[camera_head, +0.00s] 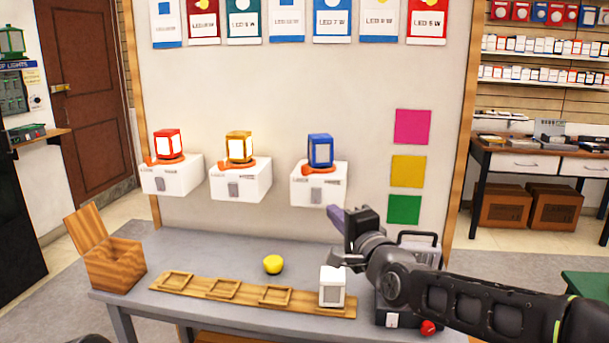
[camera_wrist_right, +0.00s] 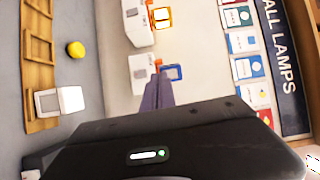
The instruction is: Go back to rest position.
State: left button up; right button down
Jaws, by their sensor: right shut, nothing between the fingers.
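My right gripper (camera_head: 340,221) is shut and empty, held above the right part of the grey table, in front of the white panel. Its closed fingers also show in the right wrist view (camera_wrist_right: 158,92). Below it a white lantern (camera_head: 332,288) stands at the right end of the wooden slotted board (camera_head: 190,287). Three lanterns, red (camera_head: 168,144), yellow (camera_head: 239,147) and blue (camera_head: 320,151), sit on white wall boxes; the red and yellow ones look lit, the blue one looks unlit. My left gripper is not in view.
A yellow ball-like object (camera_head: 273,264) lies behind the board. An open wooden box (camera_head: 115,266) stands at the table's left end. A dark device with a red knob (camera_head: 428,327) sits under my right arm. Pink, yellow and green squares (camera_head: 404,209) are on the panel.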

jog(key=s+f+n+g+h+p, duration=0.1)
jog(key=s+f+n+g, duration=0.25)
jog(key=f, duration=0.85)
jog(key=s+f+n+g, duration=0.2)
jog(key=s+f+n, duration=0.15)
jog(key=f, duration=0.95)
jog(key=s+f+n+g+h+p, duration=0.1)
jog(key=s+f+n+g, duration=0.25)
jog(key=f, duration=0.85)
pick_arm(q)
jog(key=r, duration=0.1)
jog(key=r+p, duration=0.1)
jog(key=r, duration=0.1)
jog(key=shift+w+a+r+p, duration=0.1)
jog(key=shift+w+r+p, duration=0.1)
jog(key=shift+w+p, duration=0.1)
pick_arm(e)
jog(key=s+f+g, duration=0.3)
jog(key=s+f, duration=0.6)
jog(key=s, duration=0.5)
jog(key=s+f+g, duration=0.4)
jog(key=s+f, duration=0.5)
jog(key=s, duration=0.5)
jog(key=shift+s+d+f+n, duration=0.25)
jog(key=shift+f+n, duration=0.1)
jog(key=shift+n, duration=0.1)
